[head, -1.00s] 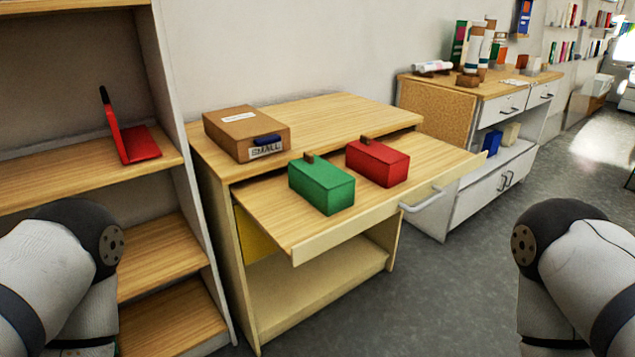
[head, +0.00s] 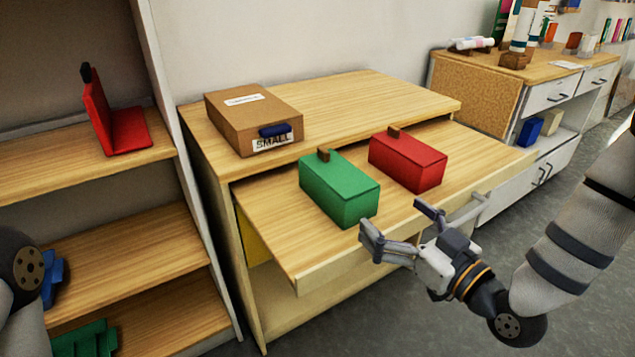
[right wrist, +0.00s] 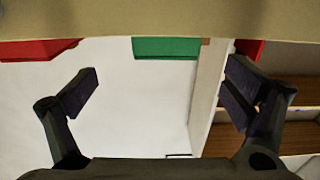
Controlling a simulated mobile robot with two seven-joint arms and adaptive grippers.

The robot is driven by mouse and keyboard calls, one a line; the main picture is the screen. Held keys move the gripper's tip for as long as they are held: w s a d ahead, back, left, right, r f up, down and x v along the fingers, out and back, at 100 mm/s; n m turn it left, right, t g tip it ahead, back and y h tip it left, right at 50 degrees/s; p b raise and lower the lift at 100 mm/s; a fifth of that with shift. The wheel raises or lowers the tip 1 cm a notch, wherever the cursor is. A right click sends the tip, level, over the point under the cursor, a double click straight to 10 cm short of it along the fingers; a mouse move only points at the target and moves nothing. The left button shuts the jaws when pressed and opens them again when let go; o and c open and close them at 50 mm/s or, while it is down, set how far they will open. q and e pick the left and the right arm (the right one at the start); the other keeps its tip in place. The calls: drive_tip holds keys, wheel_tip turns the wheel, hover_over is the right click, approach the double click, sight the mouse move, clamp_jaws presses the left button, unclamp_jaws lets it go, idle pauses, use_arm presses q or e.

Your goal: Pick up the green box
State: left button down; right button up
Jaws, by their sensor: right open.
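The green box (head: 338,187) has a small brown knob on top and sits on the pulled-out wooden shelf of the table. It also shows at the top of the right wrist view (right wrist: 166,47), partly cut off by a tan band. My right gripper (head: 402,226) is open and empty, in front of the shelf and to the lower right of the green box, apart from it. Its open fingers also show in the right wrist view (right wrist: 165,92). Of my left arm only a link shows at the lower left; its gripper is out of view.
A red box (head: 408,162) stands just right of the green one. A cardboard box (head: 225,125) marked SMALL sits behind on the tabletop. The pulled-out shelf (head: 285,235) has a raised front edge and a handle (head: 482,209). A shelf unit with a red object (head: 115,125) is at left.

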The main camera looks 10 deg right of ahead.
sight(363, 199)
drive_tip(key=x, duration=0.6)
drive_tip(key=b+x, duration=0.1)
drive_tip(key=x, duration=0.3)
drive_tip(key=shift+s+a+f, duration=0.1)
drive_tip(key=shift+a+f, duration=0.2)
drive_tip(key=shift+a, duration=0.1)
drive_tip(key=c, duration=1.3)
